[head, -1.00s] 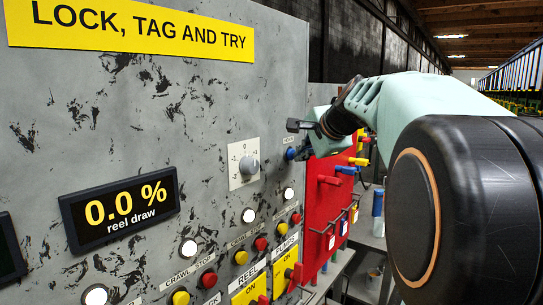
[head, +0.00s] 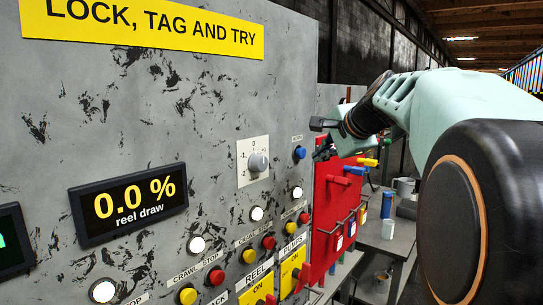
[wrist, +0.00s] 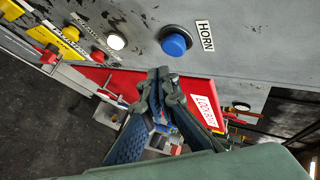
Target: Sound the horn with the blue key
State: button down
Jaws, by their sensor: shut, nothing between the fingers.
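The blue key (head: 299,153) is a round blue push button on the grey panel, under a small horn label. In the wrist view the blue key (wrist: 175,43) shows whole, with the label HORN (wrist: 205,36) beside it. My gripper (wrist: 162,75) is shut and empty. Its fingertips appear just below the blue key in the wrist view, with no visible contact. In the head view my gripper (head: 323,149) is just right of the key, partly hidden by my wrist.
A selector knob (head: 258,162) is left of the key. White, red and yellow buttons (head: 249,256) lie below. A red board (head: 335,205) with padlocks and pegs stands close to the right. A grey bench (head: 390,236) is behind it.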

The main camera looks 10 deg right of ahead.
jog(key=s+d+b, duration=0.1)
jog(key=s+d, duration=0.1)
jog(key=s, duration=0.1)
jog(key=shift+d, duration=0.2)
dwell(0.3)
